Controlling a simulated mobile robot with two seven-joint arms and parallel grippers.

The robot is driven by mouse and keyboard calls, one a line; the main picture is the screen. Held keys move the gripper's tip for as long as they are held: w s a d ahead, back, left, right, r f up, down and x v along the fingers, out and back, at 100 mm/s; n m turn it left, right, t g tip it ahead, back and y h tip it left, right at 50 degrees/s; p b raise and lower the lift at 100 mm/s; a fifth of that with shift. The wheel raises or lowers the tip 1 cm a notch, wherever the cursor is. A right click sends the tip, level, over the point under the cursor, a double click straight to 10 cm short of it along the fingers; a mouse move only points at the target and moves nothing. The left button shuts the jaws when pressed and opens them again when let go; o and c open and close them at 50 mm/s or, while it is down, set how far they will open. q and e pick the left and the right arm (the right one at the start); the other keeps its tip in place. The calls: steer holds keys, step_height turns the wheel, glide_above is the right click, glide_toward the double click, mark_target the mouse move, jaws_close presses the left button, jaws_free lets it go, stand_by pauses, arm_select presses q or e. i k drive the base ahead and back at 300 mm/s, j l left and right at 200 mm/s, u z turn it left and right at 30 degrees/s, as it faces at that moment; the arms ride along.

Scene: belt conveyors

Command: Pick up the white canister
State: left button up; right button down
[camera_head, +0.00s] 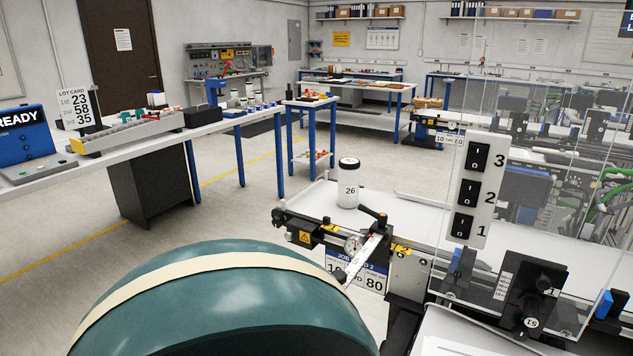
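The white canister (348,188) has a black lid and the number 26 on its side. It stands upright at the near left end of the white conveyor belt (405,207), just right of the picture's middle. Neither of my grippers shows in this view. Nothing is seen touching the canister.
A large teal rounded body with a cream band (226,303) fills the lower left. A lever and gauge assembly (354,243) sits before the canister. A switch panel (478,190) and clear guard (545,140) stand right. A long table (165,129) lies left; floor between is open.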

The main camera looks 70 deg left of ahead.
mark_target(349, 167)
steer(key=k+j+u, duration=0.1)
steer(key=u, duration=0.25)
steer(key=k+j+u, duration=0.1)
steer(key=j+u, duration=0.6)
steer(key=i+l+u, duration=0.1)
steer(key=u, duration=0.65)
steer(key=k+j+z, duration=0.1)
steer(key=j, duration=0.2)
steer(key=k+j, duration=0.2)
steer(key=i+j+z, duration=0.1)
steer(key=z, duration=0.3)
steer(key=i+j+z, duration=0.1)
steer(key=j+z, duration=0.45)
steer(key=z, duration=0.25)
